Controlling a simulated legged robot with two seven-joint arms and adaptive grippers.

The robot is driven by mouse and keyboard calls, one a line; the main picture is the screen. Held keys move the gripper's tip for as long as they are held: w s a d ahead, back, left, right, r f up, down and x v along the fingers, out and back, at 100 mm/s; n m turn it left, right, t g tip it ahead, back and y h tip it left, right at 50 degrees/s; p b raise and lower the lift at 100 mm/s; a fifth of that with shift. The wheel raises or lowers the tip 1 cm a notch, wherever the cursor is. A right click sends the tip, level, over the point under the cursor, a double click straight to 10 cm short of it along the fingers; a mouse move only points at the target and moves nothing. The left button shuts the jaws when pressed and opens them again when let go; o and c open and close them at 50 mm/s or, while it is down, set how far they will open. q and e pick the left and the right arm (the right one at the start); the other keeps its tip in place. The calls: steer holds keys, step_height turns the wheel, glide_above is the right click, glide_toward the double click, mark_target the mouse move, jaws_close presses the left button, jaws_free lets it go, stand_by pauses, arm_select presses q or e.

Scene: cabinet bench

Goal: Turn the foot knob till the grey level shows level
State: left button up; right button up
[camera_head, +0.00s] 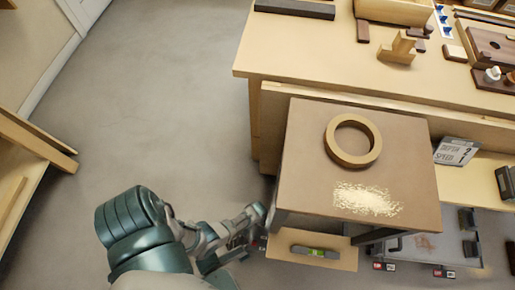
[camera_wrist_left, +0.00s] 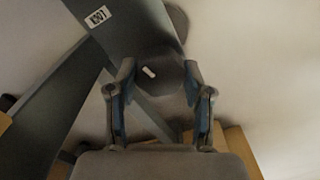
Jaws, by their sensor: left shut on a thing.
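The grey level (camera_head: 314,252) with a green window lies on a light wooden board (camera_head: 340,263) below the brown top; its bubble is too small to read. My left gripper (camera_head: 256,222) reaches in beside the stand's near left leg. In the left wrist view my left gripper (camera_wrist_left: 158,82) has its fingers on both sides of a dark round foot knob (camera_wrist_left: 158,68) with a short white mark, and is shut on it. The knob sits at the end of a grey leg (camera_wrist_left: 125,30) with a label. In the head view the knob is hidden. My right gripper is not in view.
A wooden ring (camera_head: 331,148) and pale shavings (camera_head: 366,200) lie on the brown top (camera_head: 300,160). A bench (camera_head: 300,50) with wooden pieces stands behind. A grey tray (camera_head: 430,246) is at the lower right. The floor (camera_head: 170,100) at left is clear.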

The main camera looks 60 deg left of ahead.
arm_select(q)
steer(key=shift+w+r, duration=0.1)
steer(key=shift+w, duration=0.15)
steer(key=o, duration=1.2)
steer(key=shift+c, duration=0.2)
steer(key=shift+s, duration=0.1)
step_height(320, 180, up, 12)
